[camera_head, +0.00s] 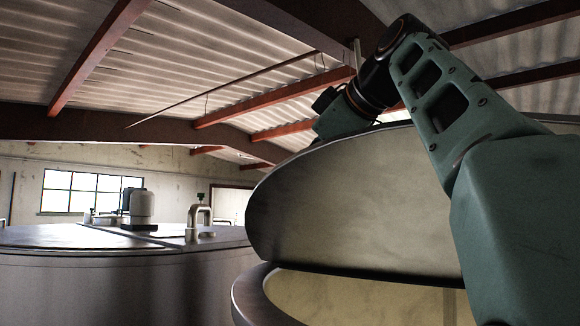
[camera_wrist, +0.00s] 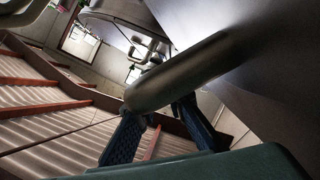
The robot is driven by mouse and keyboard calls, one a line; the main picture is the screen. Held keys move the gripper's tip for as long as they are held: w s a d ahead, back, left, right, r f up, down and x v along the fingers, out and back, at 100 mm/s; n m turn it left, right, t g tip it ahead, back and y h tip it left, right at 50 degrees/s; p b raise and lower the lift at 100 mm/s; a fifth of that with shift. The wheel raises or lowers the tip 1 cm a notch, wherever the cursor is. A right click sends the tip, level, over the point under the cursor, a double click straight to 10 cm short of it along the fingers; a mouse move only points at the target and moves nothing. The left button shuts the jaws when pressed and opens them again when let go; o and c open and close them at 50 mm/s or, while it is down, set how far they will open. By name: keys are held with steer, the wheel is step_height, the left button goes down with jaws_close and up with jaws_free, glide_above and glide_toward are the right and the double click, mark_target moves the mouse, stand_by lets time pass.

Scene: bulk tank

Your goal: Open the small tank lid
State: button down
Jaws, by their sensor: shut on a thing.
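The small tank lid (camera_head: 350,205) is a round metal disc, tilted steeply up in the head view. Its lower edge is close to the rim of the round tank opening (camera_head: 246,300), and a pale interior shows below it. My arm reaches over the lid's top edge, and my gripper is hidden behind the lid there. In the wrist view my gripper (camera_wrist: 166,116) has its two dark ridged fingers closed around the lid's thick bar handle (camera_wrist: 175,75). The handle runs to the lid's grey outer face (camera_wrist: 275,60).
A large metal tank (camera_head: 120,280) stands at the left, with a motor-like cylinder (camera_head: 140,208) and a curved pipe fitting (camera_head: 200,218) on top. Roof beams (camera_head: 275,90) and corrugated sheeting are overhead. Open air lies left of the lid.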

steer(key=c, duration=2)
jaws_free()
steer(key=shift+w+d+f, duration=0.1)
steer(key=shift+w+d, duration=0.05)
steer(key=shift+d, duration=0.1)
steer(key=shift+o, duration=0.2)
steer(key=shift+a, duration=0.1)
steer(key=v, duration=1)
steer(key=shift+s+d+r, duration=0.2)
steer(key=shift+d+r, duration=0.05)
steer(key=shift+s+d+r, duration=0.2)
steer(key=shift+s, duration=0.4)
